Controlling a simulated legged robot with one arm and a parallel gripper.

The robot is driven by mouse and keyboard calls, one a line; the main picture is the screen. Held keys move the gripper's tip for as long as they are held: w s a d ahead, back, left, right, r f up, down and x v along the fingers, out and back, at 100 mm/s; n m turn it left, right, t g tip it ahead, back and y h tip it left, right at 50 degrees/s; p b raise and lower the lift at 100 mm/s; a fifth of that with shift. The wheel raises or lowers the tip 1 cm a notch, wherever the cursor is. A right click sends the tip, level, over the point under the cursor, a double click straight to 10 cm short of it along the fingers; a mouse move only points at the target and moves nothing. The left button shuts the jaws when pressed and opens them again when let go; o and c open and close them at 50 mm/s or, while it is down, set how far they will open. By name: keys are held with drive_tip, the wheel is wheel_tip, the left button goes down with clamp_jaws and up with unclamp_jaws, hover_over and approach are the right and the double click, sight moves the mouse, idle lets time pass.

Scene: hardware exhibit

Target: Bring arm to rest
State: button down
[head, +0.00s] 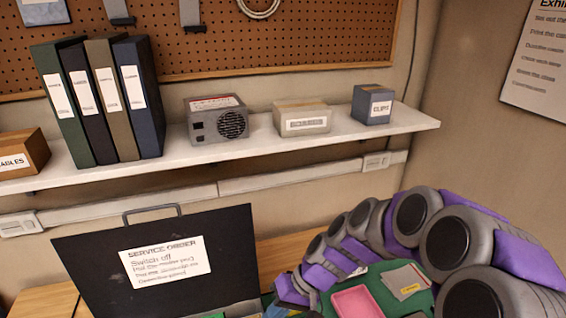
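My arm, with purple and grey links and round black joint covers, rises from the lower right. It arches left over the workbench and bends down toward the bottom edge near the middle. Its far end reaches the bottom edge of the head view, and no gripper fingers can be made out there. What the gripper holds, if anything, is not shown.
An open black case lid (90,265) with a service order sheet (165,262) stands at the lower left. A green surface (385,272) with a pink tray (362,302) and grey card (405,281) lies under my arm. A white shelf (255,141) holds binders (100,125) and boxes.

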drive_tip(key=s+d+r+m+h, duration=0.1)
drive_tip(key=s+d+r+h, duration=0.2)
drive_tip(key=s+d, duration=0.4)
drive_tip(key=s+d+r+m+h, duration=0.2)
drive_tip(key=s+d+r+h, duration=0.2)
drive_tip(key=s+d, duration=0.4)
drive_tip(key=s, duration=0.6)
drive_tip(key=shift+s+d+r+t, duration=0.25)
drive_tip(key=shift+d+t, duration=0.05)
